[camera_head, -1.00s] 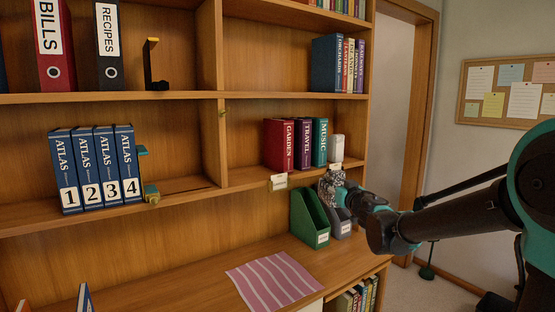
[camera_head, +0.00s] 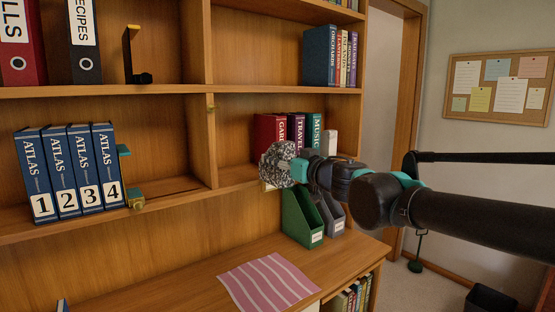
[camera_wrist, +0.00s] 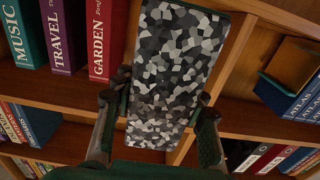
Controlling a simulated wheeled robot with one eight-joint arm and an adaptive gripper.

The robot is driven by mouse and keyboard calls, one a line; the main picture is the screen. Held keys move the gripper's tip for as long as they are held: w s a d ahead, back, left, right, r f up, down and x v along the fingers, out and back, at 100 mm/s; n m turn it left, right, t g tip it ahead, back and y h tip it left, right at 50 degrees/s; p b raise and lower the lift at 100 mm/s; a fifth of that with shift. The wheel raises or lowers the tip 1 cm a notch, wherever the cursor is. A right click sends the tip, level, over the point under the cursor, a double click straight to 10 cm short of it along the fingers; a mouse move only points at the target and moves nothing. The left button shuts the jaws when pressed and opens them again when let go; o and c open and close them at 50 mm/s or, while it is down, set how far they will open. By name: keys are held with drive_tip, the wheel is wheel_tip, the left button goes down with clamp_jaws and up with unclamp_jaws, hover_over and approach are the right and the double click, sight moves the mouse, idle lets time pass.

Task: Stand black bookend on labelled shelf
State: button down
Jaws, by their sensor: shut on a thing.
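My gripper (camera_head: 297,168) is shut on a slab-like thing with a black, grey and white speckled pattern (camera_head: 275,160). In the wrist view the gripper (camera_wrist: 163,95) has a finger at each side of the speckled slab (camera_wrist: 178,45). The slab is held in front of the middle-right shelf, hiding part of its books and front edge. A slim black L-shaped bookend (camera_head: 128,58) with a yellow top stands upright on the upper left shelf, right of the binders and away from my gripper. A pale label (camera_head: 267,187) on the middle-right shelf edge is mostly hidden.
Garden, Travel and Music books (camera_head: 270,132) and a white object (camera_head: 328,143) stand on the middle-right shelf. ATLAS volumes (camera_head: 70,170) stand left, beside a teal and yellow piece (camera_head: 136,196). Green (camera_head: 300,218) and grey (camera_head: 332,212) file holders stand below on the desk.

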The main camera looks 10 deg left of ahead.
drive_tip(key=shift+d, duration=0.1)
drive_tip(key=shift+x, duration=10)
drive_tip(key=shift+f, duration=1.15)
drive_tip(key=c, duration=0.8)
unclamp_jaws()
drive_tip(key=shift+d, duration=0.1)
